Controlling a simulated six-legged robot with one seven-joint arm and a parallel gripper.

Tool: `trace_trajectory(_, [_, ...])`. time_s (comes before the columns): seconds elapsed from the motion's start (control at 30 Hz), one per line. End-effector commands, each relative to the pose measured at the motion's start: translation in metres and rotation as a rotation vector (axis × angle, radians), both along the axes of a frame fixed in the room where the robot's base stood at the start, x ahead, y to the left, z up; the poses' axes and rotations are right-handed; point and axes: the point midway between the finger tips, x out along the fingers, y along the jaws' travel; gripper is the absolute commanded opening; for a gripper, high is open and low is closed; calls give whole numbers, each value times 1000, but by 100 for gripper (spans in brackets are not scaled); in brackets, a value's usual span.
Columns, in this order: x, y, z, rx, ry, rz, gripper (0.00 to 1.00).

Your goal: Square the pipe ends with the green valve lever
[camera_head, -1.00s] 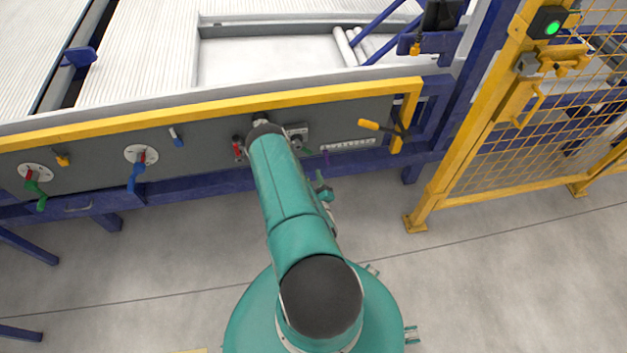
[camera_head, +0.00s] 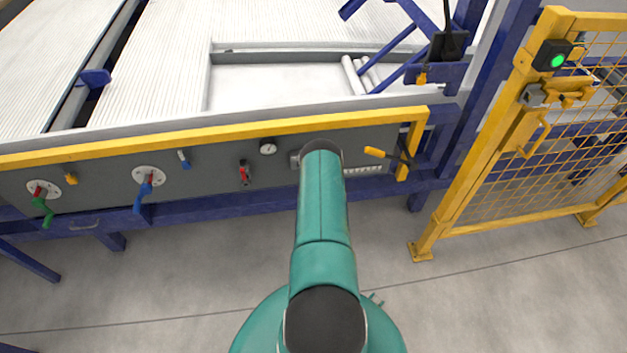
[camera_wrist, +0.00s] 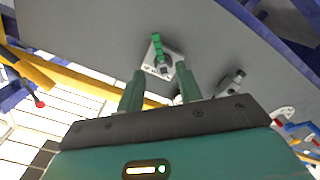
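In the wrist view a green lever (camera_wrist: 157,44) stands on a pale square plate (camera_wrist: 174,62) on the grey panel. My gripper (camera_wrist: 160,68) is open and empty, its two fingers apart, with the lever ahead of the tips and roughly in line with the gap. I cannot tell the exact distance. In the head view my arm hides the gripper and most of a square plate (camera_head: 295,161). Another green lever (camera_head: 43,206), with a red part, is on a round plate at the far left of the panel.
A yellow rail (camera_head: 200,132) runs along the panel top. The panel also bears a blue lever (camera_head: 140,200), a red fitting (camera_head: 245,172), a gauge (camera_head: 268,147) and a yellow handle (camera_head: 375,152). A yellow mesh gate (camera_head: 500,150) stands at right. The floor in front is clear.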

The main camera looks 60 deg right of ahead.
Motion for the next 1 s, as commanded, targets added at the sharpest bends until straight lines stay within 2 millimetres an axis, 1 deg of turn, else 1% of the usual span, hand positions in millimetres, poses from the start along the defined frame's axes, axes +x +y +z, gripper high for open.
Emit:
trace_trajectory(0.17, [3, -4, 6, -15, -13, 2, 35])
trace_trajectory(0.27, [8, -9, 6, -17, -12, 4, 35])
trace_trajectory(0.33, [14, -16, 7, -18, -13, 4, 35])
trace_trajectory(0.8, [73, -83, 7, -17, -14, 3, 35])
trace_trajectory(1.0, [90, -102, 6, -15, -12, 3, 35])
